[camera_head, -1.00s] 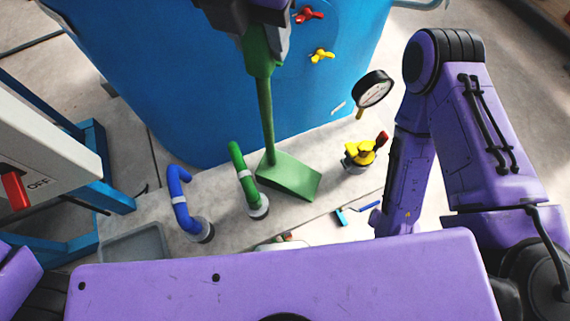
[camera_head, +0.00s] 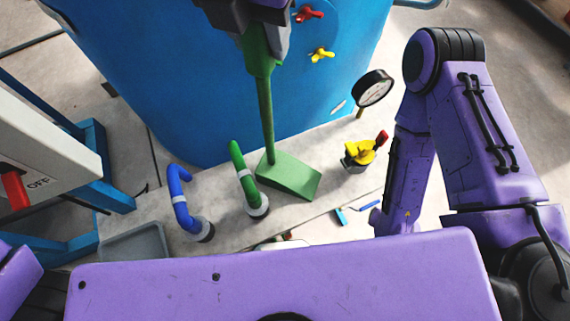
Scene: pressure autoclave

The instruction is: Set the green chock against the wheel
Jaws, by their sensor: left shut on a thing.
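The green chock (camera_head: 289,177) is a wedge with a long upright green handle. It is over the grey bench top between the green pipe and the yellow valve; I cannot tell whether it touches the surface. My left gripper (camera_head: 263,42) is at the top middle, shut on the upper end of the handle. No wheel can be made out. My right arm shows at the right, but its gripper is not in view.
A large blue tank (camera_head: 200,85) stands behind. A blue pipe (camera_head: 181,203), a green pipe (camera_head: 243,176), a yellow valve (camera_head: 360,153) and a gauge (camera_head: 373,88) crowd the bench. A grey tray (camera_head: 135,243) and a switch box (camera_head: 45,150) are at left.

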